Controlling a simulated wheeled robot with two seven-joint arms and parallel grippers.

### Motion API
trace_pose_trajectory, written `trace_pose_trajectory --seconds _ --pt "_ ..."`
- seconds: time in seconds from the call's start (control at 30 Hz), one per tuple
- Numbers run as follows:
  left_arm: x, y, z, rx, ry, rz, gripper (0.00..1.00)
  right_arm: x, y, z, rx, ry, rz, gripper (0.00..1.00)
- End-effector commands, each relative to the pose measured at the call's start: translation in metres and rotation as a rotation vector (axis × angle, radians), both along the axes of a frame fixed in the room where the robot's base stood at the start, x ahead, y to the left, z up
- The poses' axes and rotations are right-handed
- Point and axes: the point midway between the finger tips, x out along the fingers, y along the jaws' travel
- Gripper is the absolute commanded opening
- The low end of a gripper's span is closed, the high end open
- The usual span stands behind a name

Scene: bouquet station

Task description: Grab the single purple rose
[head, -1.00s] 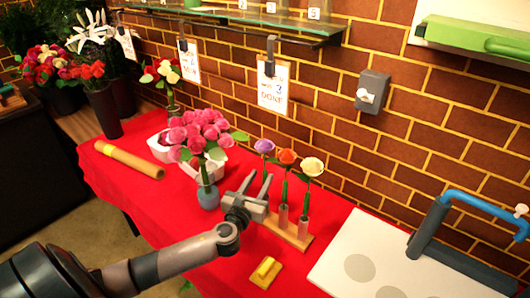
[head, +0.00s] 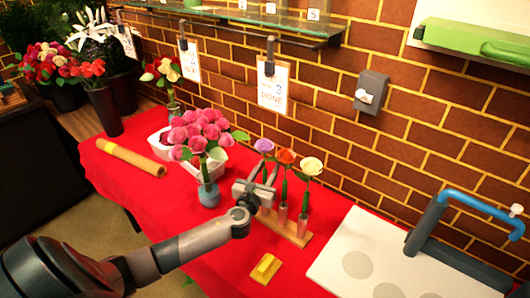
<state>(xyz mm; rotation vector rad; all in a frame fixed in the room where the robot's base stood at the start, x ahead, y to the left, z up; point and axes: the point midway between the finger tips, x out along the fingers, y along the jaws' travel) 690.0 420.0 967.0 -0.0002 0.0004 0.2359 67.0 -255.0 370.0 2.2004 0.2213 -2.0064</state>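The purple rose (head: 264,146) stands upright at the left end of a wooden stand (head: 286,229), in the row with an orange rose (head: 286,157) and a cream rose (head: 312,166). The flowers stand in small clear tubes. My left gripper (head: 268,172) is open, with its fingers pointing up and away just below the purple bloom. Its fingers and body hide most of the purple rose's stem, and I cannot tell whether the stem lies between the fingers. My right gripper is not in view.
A blue vase (head: 208,194) with pink roses (head: 201,134) stands close to the left of my gripper. A yellow block (head: 265,268) lies in front on the red cloth (head: 222,254). A white board (head: 365,262) is at the right, and a brick wall stands behind.

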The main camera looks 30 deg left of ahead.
Motion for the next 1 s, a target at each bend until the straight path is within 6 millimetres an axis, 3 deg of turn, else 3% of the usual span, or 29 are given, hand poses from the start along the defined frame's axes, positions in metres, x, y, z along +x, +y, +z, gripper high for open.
trace_pose_trajectory --seconds 0.2,0.67,0.8,1.0 --pt "0.0149 0.0035 0.0002 0.000 0.000 0.000 0.35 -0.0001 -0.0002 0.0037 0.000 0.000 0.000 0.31" --pt "0.0149 0.0038 -0.0002 0.000 0.000 0.000 0.35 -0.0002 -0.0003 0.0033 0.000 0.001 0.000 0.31" --pt "0.0148 0.0039 -0.0002 0.000 0.000 0.000 0.02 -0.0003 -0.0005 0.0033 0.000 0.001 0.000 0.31" --pt "0.0149 0.0039 0.0000 0.000 0.000 0.000 0.00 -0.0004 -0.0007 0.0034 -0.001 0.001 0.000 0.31"
